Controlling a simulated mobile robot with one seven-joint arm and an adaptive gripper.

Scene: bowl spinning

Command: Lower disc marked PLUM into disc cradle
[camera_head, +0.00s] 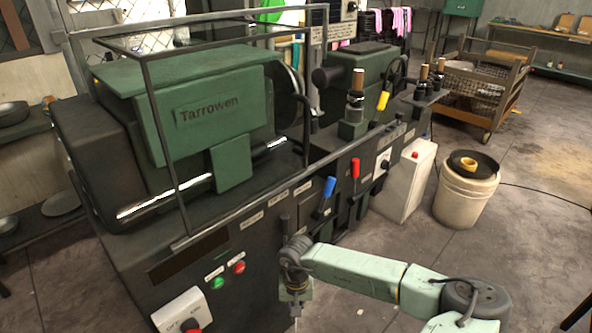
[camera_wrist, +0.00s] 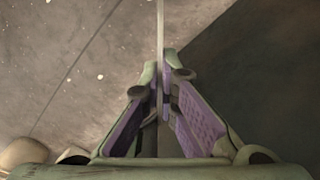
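My gripper (camera_wrist: 162,78) points down in the wrist view, its two purple-padded fingers nearly together. They are shut on a thin pale strip (camera_wrist: 160,25), which looks like a disc seen edge-on. It runs away from the fingertips to the top of the picture; its face and any PLUM marking are hidden. In the head view my gripper (camera_head: 295,296) hangs low in front of the lathe, near the bottom edge. Only a small pale sliver shows below it there. I cannot make out a disc cradle in either view.
The dark green Tarrowen lathe (camera_head: 205,112) stands close to my arm, with blue (camera_head: 329,186) and red (camera_head: 355,168) levers on its front. A white cabinet (camera_head: 405,180) and a pale bucket (camera_head: 465,195) stand to the right. A wire cart (camera_head: 485,80) is farther back.

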